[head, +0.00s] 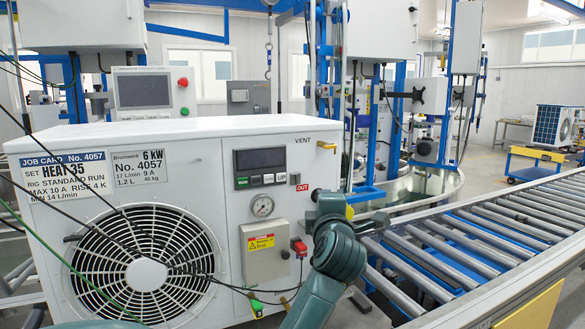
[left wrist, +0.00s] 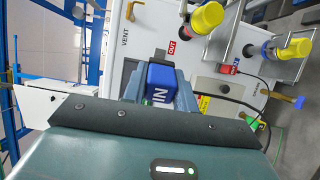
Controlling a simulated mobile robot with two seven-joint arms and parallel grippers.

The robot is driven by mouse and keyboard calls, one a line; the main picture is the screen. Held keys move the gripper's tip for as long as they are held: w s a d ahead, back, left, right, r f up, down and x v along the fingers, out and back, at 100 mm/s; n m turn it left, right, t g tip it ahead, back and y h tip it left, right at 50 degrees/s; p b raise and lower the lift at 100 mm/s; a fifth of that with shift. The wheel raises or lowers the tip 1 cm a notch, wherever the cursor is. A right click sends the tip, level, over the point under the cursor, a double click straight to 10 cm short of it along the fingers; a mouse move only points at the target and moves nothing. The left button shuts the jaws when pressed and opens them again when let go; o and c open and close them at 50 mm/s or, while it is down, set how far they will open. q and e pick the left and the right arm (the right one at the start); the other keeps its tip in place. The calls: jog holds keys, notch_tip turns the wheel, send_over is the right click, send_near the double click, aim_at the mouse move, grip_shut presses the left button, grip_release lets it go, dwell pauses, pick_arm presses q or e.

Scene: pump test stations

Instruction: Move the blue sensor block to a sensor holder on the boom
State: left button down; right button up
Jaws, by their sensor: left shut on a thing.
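My left gripper (left wrist: 154,92) is shut on the blue sensor block (left wrist: 161,78), which carries white letters reading "IN" and shows between the fingers in the left wrist view. In the head view my left arm rises from the bottom middle, and its wrist end (head: 332,208) is in front of the unit's right end. The block is hidden there. I cannot make out for certain the boom or a sensor holder in either view. My right gripper is in neither view.
The white unit (head: 180,131) with a fan fills the left. A roller conveyor (head: 470,240) runs along the right. Pipe ends with a yellow cap (left wrist: 207,18) and another yellow cap (left wrist: 299,47) stick out near the block. A red plug (head: 299,246) has a cable.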

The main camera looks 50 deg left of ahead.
pick_arm(q)
jog(key=s+d+f+m+t+h, duration=0.2)
jog(key=s+d+f+m+h, duration=0.1)
jog(key=d+f, duration=0.4)
jog(key=s+d+f+m+t+h, duration=0.2)
jog(key=d+f+h, duration=0.4)
jog(key=d, duration=0.4)
jog(key=s+d+f+m+t+h, duration=0.2)
jog(key=s+d+f+m+h, duration=0.2)
jog(key=d+f, duration=0.4)
jog(key=shift+s+d+f+m+h, duration=0.2)
jog(key=shift+s+m+h, duration=0.25)
jog(key=shift+s, duration=0.35)
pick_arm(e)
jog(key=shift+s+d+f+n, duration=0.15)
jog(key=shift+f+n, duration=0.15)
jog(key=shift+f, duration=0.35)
pick_arm(q)
jog(key=shift+a, duration=0.1)
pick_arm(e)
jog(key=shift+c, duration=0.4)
